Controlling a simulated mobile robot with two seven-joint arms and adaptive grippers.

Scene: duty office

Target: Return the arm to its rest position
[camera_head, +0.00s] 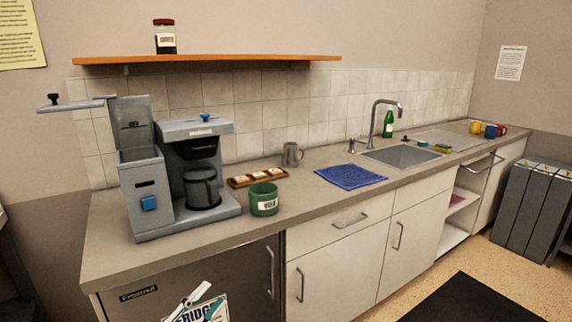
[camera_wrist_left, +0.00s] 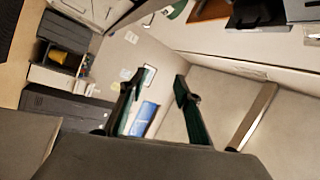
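My left gripper shows in the left wrist view (camera_wrist_left: 156,82) with its two dark green fingers spread apart and nothing between them. The rest of the left arm is out of view in the head view. My right gripper is not in view.
The counter (camera_head: 262,232) bears a coffee machine (camera_head: 150,203) with its lid up, a green mug (camera_head: 263,200), a wooden tray (camera_head: 239,182), a grey mug (camera_head: 292,154), a blue cloth (camera_head: 350,177) and a sink (camera_head: 402,155). A shelf (camera_head: 230,59) holds a jar (camera_head: 165,38).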

